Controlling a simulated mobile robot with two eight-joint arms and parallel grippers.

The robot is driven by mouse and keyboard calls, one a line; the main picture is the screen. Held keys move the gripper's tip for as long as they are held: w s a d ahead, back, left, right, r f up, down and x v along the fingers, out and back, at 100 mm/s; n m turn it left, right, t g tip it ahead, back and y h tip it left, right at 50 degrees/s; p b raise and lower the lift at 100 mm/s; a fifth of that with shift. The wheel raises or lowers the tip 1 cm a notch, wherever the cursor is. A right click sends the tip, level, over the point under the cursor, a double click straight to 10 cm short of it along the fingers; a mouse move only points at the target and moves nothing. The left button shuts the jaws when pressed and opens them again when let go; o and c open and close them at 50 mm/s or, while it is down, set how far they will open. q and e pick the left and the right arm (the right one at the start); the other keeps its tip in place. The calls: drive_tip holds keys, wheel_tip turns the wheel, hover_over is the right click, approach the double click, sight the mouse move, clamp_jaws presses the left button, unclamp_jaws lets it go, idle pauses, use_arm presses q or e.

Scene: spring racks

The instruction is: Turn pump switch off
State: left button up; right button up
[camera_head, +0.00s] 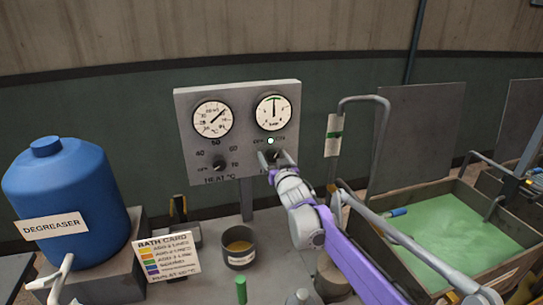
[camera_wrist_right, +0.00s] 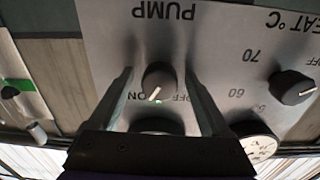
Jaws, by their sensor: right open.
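The pump switch is a dark round knob (camera_head: 273,155) low on the right of the grey gauge panel (camera_head: 240,140). My right gripper (camera_head: 280,160) is at the panel, open, with one finger on each side of the knob. In the right wrist view, which is upside down, the knob (camera_wrist_right: 158,78) sits between the fingers (camera_wrist_right: 158,100), with small gaps seeming to show. Its white pointer line leans toward the ON label. My left gripper is not in view.
The heat knob (camera_head: 219,164) is left of the pump knob, below two dials. A blue degreaser drum (camera_head: 65,190), a bath card (camera_head: 168,258) and a dark cup (camera_head: 239,248) stand on the left. A tank of green liquid (camera_head: 440,235) is at right.

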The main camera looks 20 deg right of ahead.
drive_tip(key=shift+s+r, duration=0.1)
drive_tip(key=shift+s, duration=0.1)
drive_tip(key=shift+c, duration=1.4)
clamp_jaws()
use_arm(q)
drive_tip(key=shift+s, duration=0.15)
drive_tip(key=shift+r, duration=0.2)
use_arm(e)
drive_tip(key=shift+n, duration=0.3)
drive_tip(key=n+p, duration=0.2)
drive_tip(key=n, duration=0.3)
drive_tip(key=shift+w+r+n, duration=0.1)
drive_tip(key=shift+n, duration=0.3)
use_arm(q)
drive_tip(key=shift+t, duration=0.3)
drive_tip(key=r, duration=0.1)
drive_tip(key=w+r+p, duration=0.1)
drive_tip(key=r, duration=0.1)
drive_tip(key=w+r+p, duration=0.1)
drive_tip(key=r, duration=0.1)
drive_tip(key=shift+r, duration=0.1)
use_arm(e)
drive_tip(key=n, duration=0.5)
drive_tip(key=shift+n, duration=0.4)
